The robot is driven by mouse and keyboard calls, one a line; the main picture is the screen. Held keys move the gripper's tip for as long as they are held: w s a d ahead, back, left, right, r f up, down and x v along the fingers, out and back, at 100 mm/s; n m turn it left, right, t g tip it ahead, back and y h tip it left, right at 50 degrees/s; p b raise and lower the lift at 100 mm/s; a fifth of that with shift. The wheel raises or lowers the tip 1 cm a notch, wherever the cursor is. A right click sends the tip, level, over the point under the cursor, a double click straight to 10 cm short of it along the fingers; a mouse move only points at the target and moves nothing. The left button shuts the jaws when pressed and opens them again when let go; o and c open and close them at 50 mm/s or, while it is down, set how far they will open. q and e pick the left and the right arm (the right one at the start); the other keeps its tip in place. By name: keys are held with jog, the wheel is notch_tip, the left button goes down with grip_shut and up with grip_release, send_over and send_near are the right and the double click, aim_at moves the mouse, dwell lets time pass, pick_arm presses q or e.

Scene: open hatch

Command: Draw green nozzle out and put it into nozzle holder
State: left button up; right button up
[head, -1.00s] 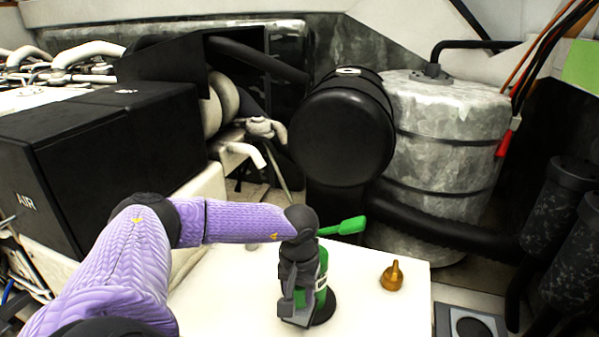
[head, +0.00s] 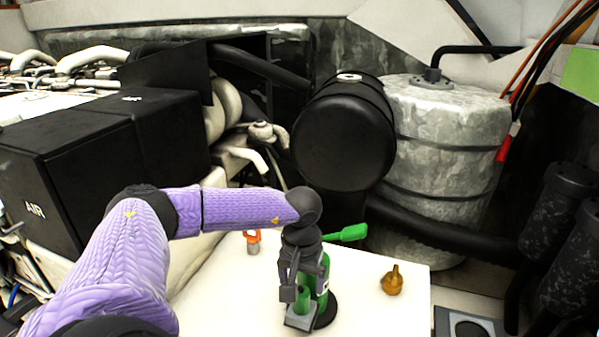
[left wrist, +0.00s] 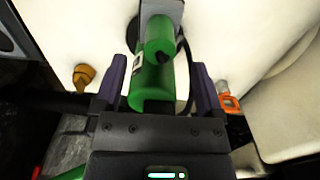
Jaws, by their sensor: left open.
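A green nozzle (head: 303,299) stands upright at the grey block-like nozzle holder (head: 299,319) near the front of the white top. How deep it sits in the holder is hidden. A larger green bottle-like body (head: 322,287) on a round black base stands right beside it. The left wrist view shows the nozzle (left wrist: 159,34) at the holder (left wrist: 172,8), with the green body (left wrist: 151,92) closer to my wrist. My left gripper (head: 302,284) is open; in the left wrist view its fingers (left wrist: 160,85) are spread on both sides of the green body. My right gripper is out of view.
A brass nozzle (head: 392,281) stands to the right on the white top (head: 375,310). An orange fitting (head: 252,241) lies behind, left. A green paddle-shaped part (head: 346,232) sticks out behind my gripper. A black box (head: 100,160) and a grey tank (head: 445,150) bound the area.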

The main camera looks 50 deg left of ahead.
aim_at(301, 291)
pick_arm(q)
notch_tip(301, 291, up, 4)
jog(key=shift+r+p, duration=0.1)
jog(key=shift+p, duration=0.4)
dwell(0.4)
